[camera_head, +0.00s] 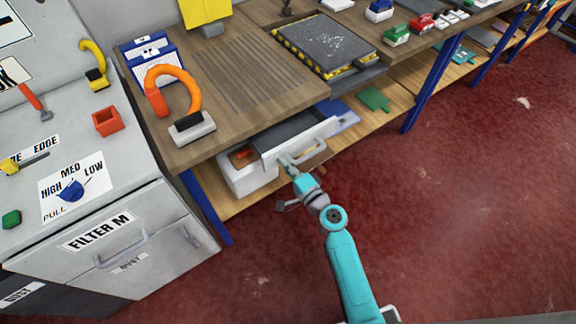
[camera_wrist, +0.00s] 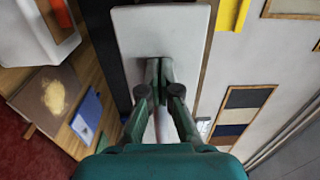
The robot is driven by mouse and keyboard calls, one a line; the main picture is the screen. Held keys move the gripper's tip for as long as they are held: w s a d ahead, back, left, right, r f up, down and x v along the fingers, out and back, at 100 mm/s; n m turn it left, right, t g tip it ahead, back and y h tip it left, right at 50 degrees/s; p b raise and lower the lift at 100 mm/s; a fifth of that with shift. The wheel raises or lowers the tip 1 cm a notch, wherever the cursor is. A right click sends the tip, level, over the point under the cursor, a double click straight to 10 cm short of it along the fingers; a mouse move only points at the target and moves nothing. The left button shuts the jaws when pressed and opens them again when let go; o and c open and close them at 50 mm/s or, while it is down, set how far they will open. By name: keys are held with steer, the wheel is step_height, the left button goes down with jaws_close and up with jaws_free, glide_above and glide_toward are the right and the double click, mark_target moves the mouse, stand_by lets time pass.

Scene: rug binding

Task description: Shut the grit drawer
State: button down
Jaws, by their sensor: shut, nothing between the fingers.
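A drawer with a pale front panel (camera_head: 312,137) stands pulled out below the edge of the wooden workbench; its dark interior shows behind the front. No label on it is readable, so I cannot tell from lettering that it is the grit drawer. My gripper (camera_head: 285,161) is at the lower left part of this front, on its outer side. In the wrist view the pale panel (camera_wrist: 188,28) fills the upper middle, and my gripper (camera_wrist: 160,72) is shut, empty, with its fingertips at the panel. Whether they touch it or stand just short is hard to tell.
A white bin (camera_head: 247,182) stands on the lower shelf under the drawer. An orange clamp-like handle (camera_head: 172,82) and a blue box (camera_head: 150,55) are on the bench (camera_head: 225,125). A grey cabinet (camera_head: 130,235) stands left.

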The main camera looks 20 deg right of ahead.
mark_target(270, 148)
steer(key=x, duration=0.8)
steer(key=shift+w+a, duration=0.1)
steer(key=shift+w, duration=0.3)
steer(key=shift+w+r, duration=0.1)
steer(key=shift+r, duration=0.1)
